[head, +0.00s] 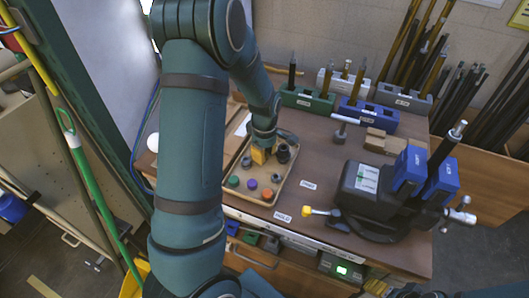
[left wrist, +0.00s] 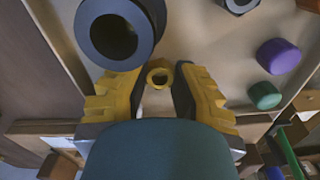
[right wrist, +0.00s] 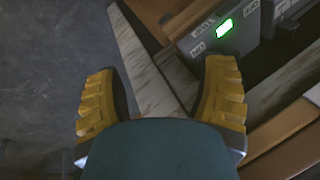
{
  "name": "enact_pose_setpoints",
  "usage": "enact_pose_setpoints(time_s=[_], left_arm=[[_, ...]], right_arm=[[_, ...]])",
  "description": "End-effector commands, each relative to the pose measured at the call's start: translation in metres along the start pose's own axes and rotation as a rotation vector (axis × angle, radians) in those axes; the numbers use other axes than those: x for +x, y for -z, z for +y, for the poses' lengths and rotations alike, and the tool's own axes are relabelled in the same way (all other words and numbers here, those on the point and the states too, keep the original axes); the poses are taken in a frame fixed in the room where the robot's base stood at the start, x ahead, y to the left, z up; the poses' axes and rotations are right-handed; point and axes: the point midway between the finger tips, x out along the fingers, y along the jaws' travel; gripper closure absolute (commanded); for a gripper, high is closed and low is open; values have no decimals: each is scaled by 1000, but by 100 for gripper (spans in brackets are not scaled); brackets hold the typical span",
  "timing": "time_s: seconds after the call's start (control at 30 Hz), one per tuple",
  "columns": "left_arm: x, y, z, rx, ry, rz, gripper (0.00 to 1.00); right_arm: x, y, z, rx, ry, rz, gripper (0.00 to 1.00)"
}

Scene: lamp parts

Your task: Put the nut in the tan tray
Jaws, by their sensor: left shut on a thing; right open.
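A small brass-coloured nut (left wrist: 158,76) sits between the fingertips of my left gripper (left wrist: 157,90), which is shut on it. In the head view my left gripper (head: 262,154) points down over the back part of the tan tray (head: 263,174), and the nut is hidden there. The tray floor also shows below the fingers in the left wrist view (left wrist: 205,45). I cannot tell whether the nut touches the tray. My right gripper (right wrist: 160,100) is open and empty, over the floor and the bench's front edge.
The tray holds a black hollow cylinder (head: 283,153), green (head: 233,181), purple (head: 252,184) and orange (head: 267,193) caps, and grey nuts. A black vise-like fixture (head: 375,190) with blue blocks stands to the right. Green (head: 306,100) and blue (head: 368,117) holders stand behind. Bench between is mostly clear.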

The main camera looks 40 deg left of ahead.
Motion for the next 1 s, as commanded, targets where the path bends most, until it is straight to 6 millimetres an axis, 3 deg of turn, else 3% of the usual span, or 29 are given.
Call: enact_pose_setpoints(time_s=[0.17,0.2,0.27,0.3,0.67,0.77,1.0], left_arm=[[3,0,0,0,1,0,100],[3,0,0,0,1,0,69],[3,0,0,0,0,0,48],[3,0,0,0,0,0,46],[-2,0,0,0,-1,0,46],[-14,0,1,1,-4,1,46],[-62,0,1,2,-6,0,46]], right_arm=[[1,0,0,0,0,0,30],[1,0,0,0,0,0,30],[1,0,0,0,0,0,30],[1,0,0,0,0,0,30],[1,0,0,0,0,0,30],[1,0,0,0,0,0,30],[1,0,0,0,0,0,30]])
